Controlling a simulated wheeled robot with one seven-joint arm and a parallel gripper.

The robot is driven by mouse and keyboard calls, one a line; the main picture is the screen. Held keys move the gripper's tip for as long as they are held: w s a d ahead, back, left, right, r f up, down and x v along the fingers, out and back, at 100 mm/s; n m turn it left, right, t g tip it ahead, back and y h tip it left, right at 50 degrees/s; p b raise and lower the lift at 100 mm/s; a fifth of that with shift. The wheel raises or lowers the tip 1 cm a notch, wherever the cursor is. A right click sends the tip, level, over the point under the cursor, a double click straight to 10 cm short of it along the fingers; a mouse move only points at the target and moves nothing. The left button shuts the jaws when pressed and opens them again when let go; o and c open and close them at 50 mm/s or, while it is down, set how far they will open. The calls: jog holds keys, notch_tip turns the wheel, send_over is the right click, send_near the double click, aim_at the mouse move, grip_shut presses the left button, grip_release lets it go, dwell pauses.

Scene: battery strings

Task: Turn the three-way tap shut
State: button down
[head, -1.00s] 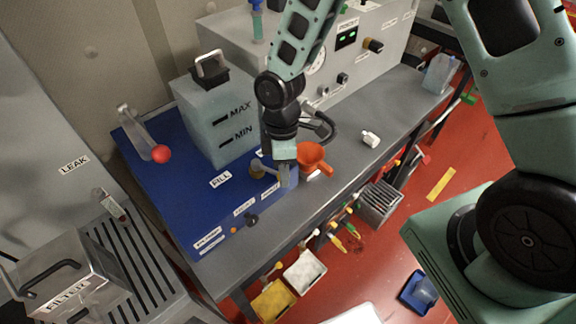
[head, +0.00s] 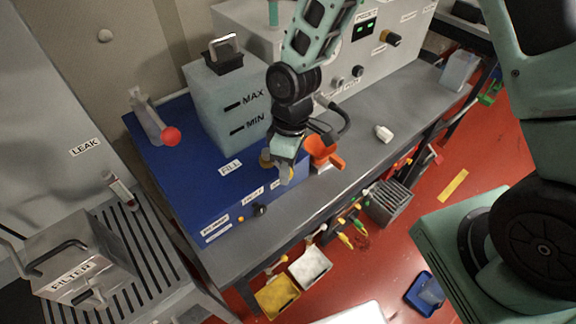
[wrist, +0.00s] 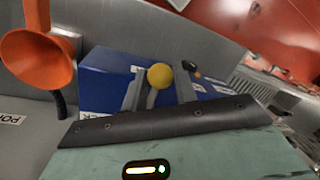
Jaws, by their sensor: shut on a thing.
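My gripper (head: 286,172) is at the front right end of the blue box (head: 185,150). In the wrist view its two grey fingers (wrist: 160,92) are on either side of a small handle with a round yellow knob (wrist: 159,76), which I take for the three-way tap's handle. The gripper is shut on it. The tap's body and the setting of its handle are hidden behind the fingers. In the head view, a tan round part (head: 265,158) shows just left of the gripper.
An orange funnel (head: 322,150) stands close right of the gripper, also in the wrist view (wrist: 35,60). A translucent tank (head: 228,105) stands behind. A black knob (head: 260,210) is on the box front. The grey bench (head: 370,165) is mostly clear to the right.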

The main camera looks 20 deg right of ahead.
jog(key=shift+w, duration=0.1)
jog(key=c, duration=1.1)
grip_release()
notch_tip(320, 180, up, 17)
jog(key=w+d+b, duration=0.1)
jog(key=w+b, duration=0.1)
jog(key=b, duration=0.1)
jog(key=shift+w+d, duration=0.3)
jog(key=shift+d, duration=0.1)
